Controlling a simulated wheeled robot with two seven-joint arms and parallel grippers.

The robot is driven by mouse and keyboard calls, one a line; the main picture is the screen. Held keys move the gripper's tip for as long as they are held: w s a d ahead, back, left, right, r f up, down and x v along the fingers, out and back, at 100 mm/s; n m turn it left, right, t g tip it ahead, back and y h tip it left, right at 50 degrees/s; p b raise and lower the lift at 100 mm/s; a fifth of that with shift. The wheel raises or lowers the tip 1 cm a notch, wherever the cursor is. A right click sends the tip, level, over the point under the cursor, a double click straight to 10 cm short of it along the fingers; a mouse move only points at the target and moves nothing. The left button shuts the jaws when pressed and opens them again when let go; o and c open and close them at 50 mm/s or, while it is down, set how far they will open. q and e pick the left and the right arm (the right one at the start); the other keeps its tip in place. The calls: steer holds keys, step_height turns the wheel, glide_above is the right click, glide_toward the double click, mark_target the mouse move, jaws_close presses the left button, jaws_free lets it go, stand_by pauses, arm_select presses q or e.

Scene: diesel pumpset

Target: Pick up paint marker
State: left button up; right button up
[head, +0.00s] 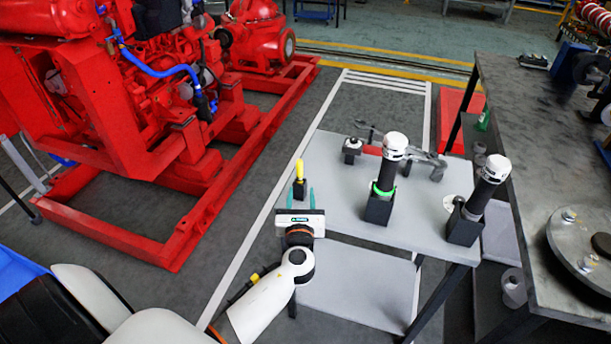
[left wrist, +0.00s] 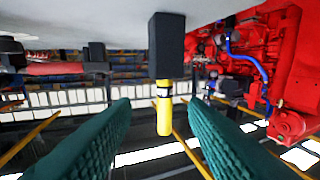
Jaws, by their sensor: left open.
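The paint marker (head: 299,168) has a yellow body and stands upright in a black holder (head: 299,189) near the left edge of the grey table (head: 335,200). In the left wrist view, where the scene looks upside down, the marker (left wrist: 164,115) points down from its black holder (left wrist: 166,45). My left gripper (head: 301,198) is open and empty on the near side of the holder, its teal fingers pointing at it. In the left wrist view the marker shows between the fingers (left wrist: 158,106) and beyond them, apparently not touched. My right gripper is in neither view.
Two black cylinders with white tops stand in black holders (head: 378,207) (head: 465,228) to the right. A small black block with a white knob (head: 352,149) and grey tools (head: 425,160) lie farther back. A dark workbench (head: 535,140) borders the right; the red pumpset (head: 150,110) stands left.

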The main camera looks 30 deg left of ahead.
mark_target(300, 178)
arm_select(q)
steer(key=shift+x, duration=1.15)
steer(key=shift+w+a+r, duration=0.1)
steer(key=shift+w+a, duration=0.3)
steer(key=shift+w, duration=0.1)
steer(key=x, duration=0.4)
steer(key=shift+a+p, duration=0.2)
steer(key=shift+p, duration=0.1)
steer(key=shift+c, duration=0.2)
jaws_close()
